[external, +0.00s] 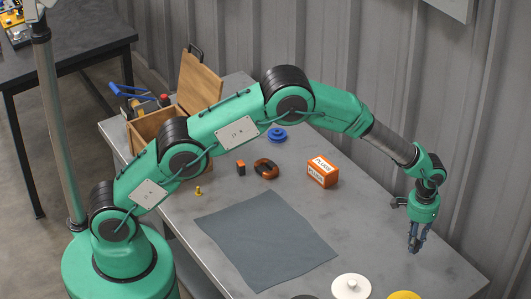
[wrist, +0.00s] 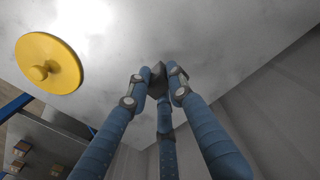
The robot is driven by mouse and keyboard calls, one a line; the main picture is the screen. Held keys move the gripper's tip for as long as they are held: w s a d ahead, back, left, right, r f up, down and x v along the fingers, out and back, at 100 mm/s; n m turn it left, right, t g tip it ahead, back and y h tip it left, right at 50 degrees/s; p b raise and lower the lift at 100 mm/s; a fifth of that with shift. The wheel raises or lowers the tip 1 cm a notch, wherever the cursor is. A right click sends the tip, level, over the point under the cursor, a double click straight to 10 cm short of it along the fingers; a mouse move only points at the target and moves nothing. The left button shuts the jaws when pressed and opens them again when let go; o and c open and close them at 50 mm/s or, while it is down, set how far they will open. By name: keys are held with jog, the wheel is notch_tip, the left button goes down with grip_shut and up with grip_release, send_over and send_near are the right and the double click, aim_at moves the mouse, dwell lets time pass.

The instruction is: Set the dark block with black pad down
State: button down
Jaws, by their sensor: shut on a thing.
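My gripper (external: 415,246) points down over the right end of the grey table, near the corrugated wall. In the wrist view its blue-grey fingers (wrist: 159,82) close together on a small dark block (wrist: 158,70), mostly hidden between the fingertips. The black pad cannot be told apart from the rest of the block. In the external view the block is too small and dark to make out clearly. The bare metal tabletop lies beyond the fingertips; I cannot tell whether the block touches it.
A yellow knobbed disc (wrist: 48,64) and a white disc (external: 351,287) lie near the front edge. A grey mat (external: 265,240) covers the middle. Further back are an orange box (external: 322,171), an orange-black ring (external: 266,168), a blue spool (external: 277,135) and an open wooden box (external: 147,128).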

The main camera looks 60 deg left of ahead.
jog(key=shift+f, duration=0.1)
jog(key=shift+f+b, duration=0.65)
jog(key=shift+f, duration=1)
jog(key=shift+f, duration=0.15)
jog(key=c, duration=1.6)
grip_release()
jog(key=shift+o, duration=0.2)
notch_tip(320, 180, up, 12)
jog(key=p, duration=0.3)
